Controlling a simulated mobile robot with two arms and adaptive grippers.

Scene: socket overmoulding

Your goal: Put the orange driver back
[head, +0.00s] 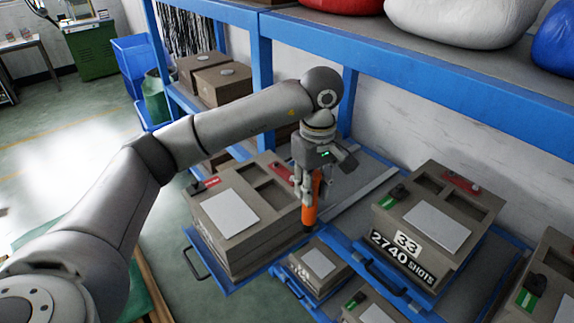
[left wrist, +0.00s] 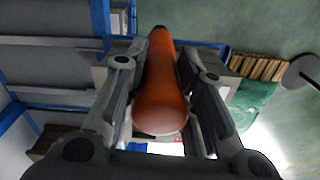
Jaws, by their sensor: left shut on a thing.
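The orange driver (head: 310,203) is in my left gripper (head: 311,185), upright or nearly so, with its dark end pointing down. It hangs beside the right side of a grey-brown mould box on a pulled-out blue tray; I cannot tell if its lower end touches anything. In the left wrist view the driver (left wrist: 161,95) lies between the two fingers of the left gripper (left wrist: 165,85), which are shut on it. My right gripper is in neither view.
The mould box (head: 240,220) has a white label. Another box (head: 430,225) reads "33" and "2740 SHOTS". A blue shelf beam (head: 430,75) with sacks (head: 455,20) runs above. Open floor (head: 60,150) lies at left.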

